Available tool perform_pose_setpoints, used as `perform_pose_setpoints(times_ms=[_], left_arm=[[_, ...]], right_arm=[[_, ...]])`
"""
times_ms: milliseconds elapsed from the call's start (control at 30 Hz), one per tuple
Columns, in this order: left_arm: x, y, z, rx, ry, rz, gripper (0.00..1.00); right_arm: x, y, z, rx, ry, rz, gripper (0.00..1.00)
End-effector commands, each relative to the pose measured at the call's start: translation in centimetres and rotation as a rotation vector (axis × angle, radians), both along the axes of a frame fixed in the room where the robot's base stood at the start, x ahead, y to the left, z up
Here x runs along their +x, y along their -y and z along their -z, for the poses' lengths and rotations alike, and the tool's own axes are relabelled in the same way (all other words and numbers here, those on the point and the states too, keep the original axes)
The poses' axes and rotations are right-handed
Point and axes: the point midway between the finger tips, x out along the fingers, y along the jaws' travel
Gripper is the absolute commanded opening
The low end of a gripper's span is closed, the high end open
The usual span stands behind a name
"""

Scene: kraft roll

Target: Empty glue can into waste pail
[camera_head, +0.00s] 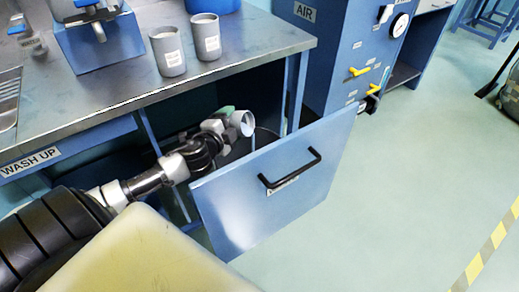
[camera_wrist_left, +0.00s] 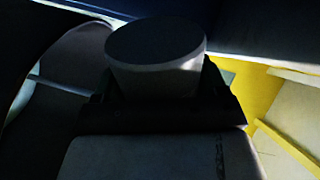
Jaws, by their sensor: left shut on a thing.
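My left gripper (camera_head: 228,126) is shut on a light grey can (camera_head: 244,122). The can is tipped on its side, with its round end facing right, behind the top edge of a pulled-out blue front panel (camera_head: 255,210). In the left wrist view the can (camera_wrist_left: 158,75) sits between the dark jaws (camera_wrist_left: 160,110), its round end in shadow. A thin dark curved line behind the panel may be the pail's rim, but the waste pail cannot be made out clearly. My right gripper is not in view.
The panel has a black handle (camera_head: 290,168). A blue cabinet with yellow valves (camera_head: 358,72) stands behind.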

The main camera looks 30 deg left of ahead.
Motion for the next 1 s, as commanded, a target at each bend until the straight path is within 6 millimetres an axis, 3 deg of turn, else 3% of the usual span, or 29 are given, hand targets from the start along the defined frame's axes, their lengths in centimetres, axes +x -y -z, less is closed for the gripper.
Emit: perform_pose_setpoints(times_ms=[233,1000], left_arm=[[0.0,0.1,0.0,0.026,-0.004,0.000,0.43],[0.1,0.8,0.3,0.102,-0.020,0.001,0.43]], right_arm=[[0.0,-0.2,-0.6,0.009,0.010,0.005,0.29],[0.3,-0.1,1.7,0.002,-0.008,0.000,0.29]])
